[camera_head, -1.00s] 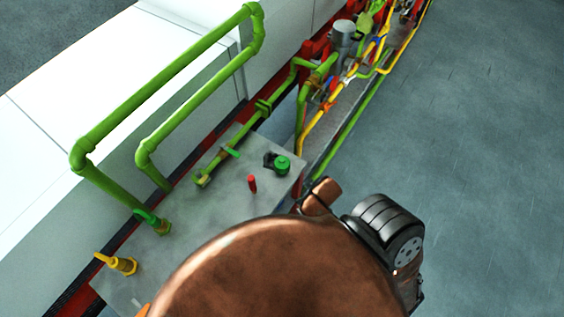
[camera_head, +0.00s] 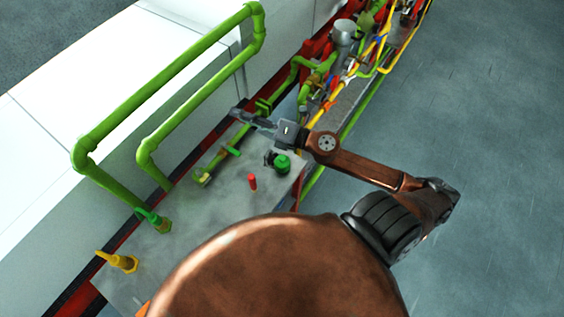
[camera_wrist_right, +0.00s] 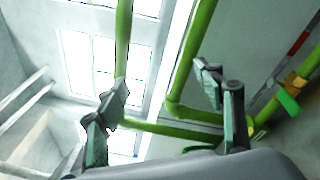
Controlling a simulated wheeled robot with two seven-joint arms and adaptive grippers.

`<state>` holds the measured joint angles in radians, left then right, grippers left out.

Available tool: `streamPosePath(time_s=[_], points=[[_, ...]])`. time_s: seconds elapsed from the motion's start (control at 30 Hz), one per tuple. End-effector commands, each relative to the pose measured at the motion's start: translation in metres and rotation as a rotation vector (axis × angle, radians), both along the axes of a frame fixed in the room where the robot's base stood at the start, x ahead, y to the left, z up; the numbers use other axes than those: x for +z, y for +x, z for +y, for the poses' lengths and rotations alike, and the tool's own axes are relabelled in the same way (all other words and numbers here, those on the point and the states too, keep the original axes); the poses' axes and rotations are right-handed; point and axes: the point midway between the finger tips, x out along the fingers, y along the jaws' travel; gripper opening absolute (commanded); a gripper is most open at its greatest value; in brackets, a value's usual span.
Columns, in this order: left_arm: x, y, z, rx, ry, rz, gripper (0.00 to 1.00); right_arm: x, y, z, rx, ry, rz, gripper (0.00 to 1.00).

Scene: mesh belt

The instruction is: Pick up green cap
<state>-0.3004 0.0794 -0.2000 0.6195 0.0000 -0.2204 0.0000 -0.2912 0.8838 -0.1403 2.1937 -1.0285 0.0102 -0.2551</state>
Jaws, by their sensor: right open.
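The green cap (camera_head: 283,164) sits on the grey table (camera_head: 215,215), near the table's far right corner, with a small black part beside it. My right gripper (camera_head: 248,118) reaches in from the right, above and beyond the cap, and points left toward the green pipes. It is open and empty. Its two spread fingers (camera_wrist_right: 162,92) also show in the right wrist view, with green pipes behind them. The cap cannot be made out in that view. My left gripper is not in view.
A small red cylinder (camera_head: 252,182) stands near the cap. A yellow fitting (camera_head: 118,262) sits at the table's left. Tall green pipes (camera_head: 160,95) rise along the white wall (camera_head: 60,110). A green lever (camera_head: 233,152) lies between pipes and cap. Open floor (camera_head: 480,150) is to the right.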

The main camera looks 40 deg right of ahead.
Motion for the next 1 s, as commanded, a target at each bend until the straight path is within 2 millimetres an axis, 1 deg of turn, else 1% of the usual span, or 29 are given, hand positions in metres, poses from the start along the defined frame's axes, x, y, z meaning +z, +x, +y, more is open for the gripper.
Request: streamPosePath(time_s=[0.03,0.07,0.1,0.17,0.2,0.23,0.27,0.3,0.37,0.4,0.5,0.6,0.73,0.93,1.0], points=[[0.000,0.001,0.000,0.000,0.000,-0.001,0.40,-0.014,-0.007,0.021,0.127,-0.183,-0.017,0.62],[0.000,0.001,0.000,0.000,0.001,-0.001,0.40,-0.027,-0.014,0.032,0.204,-0.291,-0.020,0.62],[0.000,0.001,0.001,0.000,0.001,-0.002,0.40,-0.047,-0.024,0.040,0.302,-0.435,-0.019,0.62],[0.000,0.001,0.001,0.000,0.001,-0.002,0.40,-0.081,-0.040,0.040,0.438,-0.643,0.000,0.62],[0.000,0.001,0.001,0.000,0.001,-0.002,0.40,-0.104,-0.049,0.032,0.519,-0.773,0.023,0.62],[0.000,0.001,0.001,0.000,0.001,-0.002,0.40,-0.119,-0.056,0.024,0.575,-0.865,0.044,0.62],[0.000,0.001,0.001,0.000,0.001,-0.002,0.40,-0.134,-0.062,0.012,0.625,-0.951,0.067,0.62],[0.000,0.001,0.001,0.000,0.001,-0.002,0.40,-0.150,-0.070,-0.005,0.684,-1.056,0.101,0.62],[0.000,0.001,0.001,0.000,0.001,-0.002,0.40,-0.169,-0.078,-0.032,0.757,-1.188,0.154,0.62],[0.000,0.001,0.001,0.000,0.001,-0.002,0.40,-0.177,-0.083,-0.050,0.795,-1.259,0.188,0.62],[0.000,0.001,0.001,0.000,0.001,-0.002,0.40,-0.190,-0.092,-0.084,0.857,-1.386,0.256,0.62],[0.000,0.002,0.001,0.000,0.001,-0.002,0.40,-0.196,-0.095,-0.100,0.885,-1.441,0.292,0.62],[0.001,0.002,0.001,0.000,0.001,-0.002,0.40,-0.209,-0.093,-0.101,0.892,-1.451,0.300,0.62],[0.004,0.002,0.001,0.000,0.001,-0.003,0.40,-0.228,-0.089,-0.093,0.892,-1.447,0.298,0.62],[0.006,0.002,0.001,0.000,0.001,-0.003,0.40,-0.237,-0.088,-0.090,0.891,-1.443,0.298,0.62]])
